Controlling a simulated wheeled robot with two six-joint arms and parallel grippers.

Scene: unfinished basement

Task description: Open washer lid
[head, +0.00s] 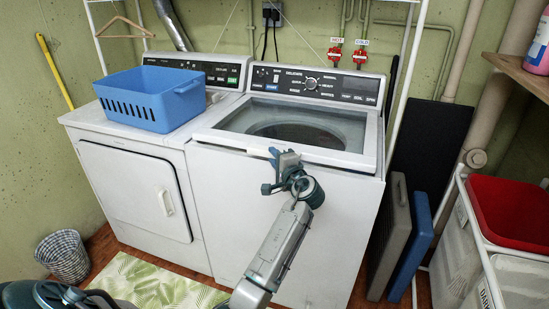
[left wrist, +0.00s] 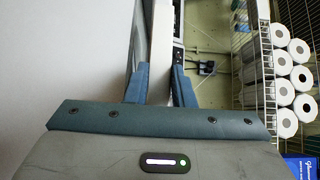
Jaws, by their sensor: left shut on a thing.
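The white washer (head: 240,225) stands right of the dryer. Its lid (head: 335,154), a white frame around a dark glass window, lies flat over the top and looks closed. My left gripper (head: 275,160) is at the lid's front edge, near the middle. In the left wrist view the two blue fingers (left wrist: 158,85) are on either side of a thin white edge, which I take as the lid's rim, and they are shut on it. My right gripper is not in view.
A blue basket (head: 150,98) sits on the white dryer (head: 135,185) to the left. Folded grey and blue panels (head: 412,245) lean right of the washer. A rack with a red bin (head: 510,210) stands further right. A patterned rug (head: 150,280) lies in front.

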